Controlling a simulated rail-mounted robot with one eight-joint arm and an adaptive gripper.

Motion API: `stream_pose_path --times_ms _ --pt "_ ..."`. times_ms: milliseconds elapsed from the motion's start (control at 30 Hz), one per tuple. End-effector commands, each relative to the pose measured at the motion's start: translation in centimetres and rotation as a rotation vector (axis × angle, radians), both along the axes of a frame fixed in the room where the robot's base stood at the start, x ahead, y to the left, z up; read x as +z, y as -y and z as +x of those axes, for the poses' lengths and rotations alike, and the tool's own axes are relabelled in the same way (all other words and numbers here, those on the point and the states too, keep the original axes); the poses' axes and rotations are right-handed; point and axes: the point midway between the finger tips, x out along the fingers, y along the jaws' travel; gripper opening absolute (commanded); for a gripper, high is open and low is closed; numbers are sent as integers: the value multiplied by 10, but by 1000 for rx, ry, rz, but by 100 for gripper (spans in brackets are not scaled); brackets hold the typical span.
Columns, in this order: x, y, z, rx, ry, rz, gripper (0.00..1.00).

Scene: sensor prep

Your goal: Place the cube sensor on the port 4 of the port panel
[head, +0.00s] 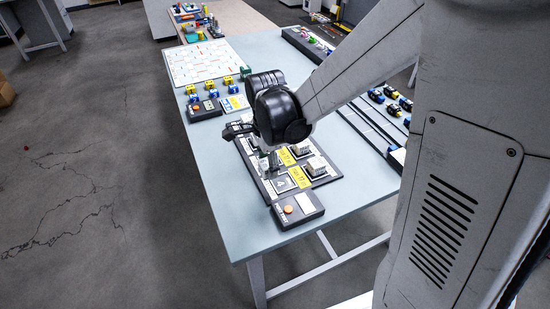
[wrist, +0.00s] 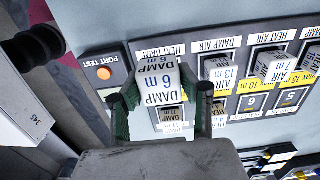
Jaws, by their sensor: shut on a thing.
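My gripper (wrist: 164,104) is shut on a white cube sensor (wrist: 157,84) lettered "DAMP 6 m". Its green fingers grip the cube's two sides. The dark port panel (wrist: 190,62) lies below and beyond it, with its "HEAT DAMP" label beside the cube. I cannot tell how high the cube is above the panel. In the head view, my gripper (head: 268,160) is over the left part of the panel (head: 326,184), and the arm hides much of it.
Other cubes sit on the panel: a "DAMP AIR" cube (wrist: 220,72), a "HEAT AIR" cube (wrist: 274,66) and one at the right edge. A port test box (head: 298,209) with an orange button stands beside the panel. The table's left front is clear.

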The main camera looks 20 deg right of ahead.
Motion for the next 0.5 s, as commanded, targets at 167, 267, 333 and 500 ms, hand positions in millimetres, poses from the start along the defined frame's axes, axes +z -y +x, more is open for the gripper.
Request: stream_pose_path --times_ms 167,267,333,500 --pt "-20 32 4 -4 0 0 9" --pt "-26 42 6 -1 0 0 9" --pt "-28 46 6 -1 0 0 9" --pt "-37 47 6 0 0 0 9"
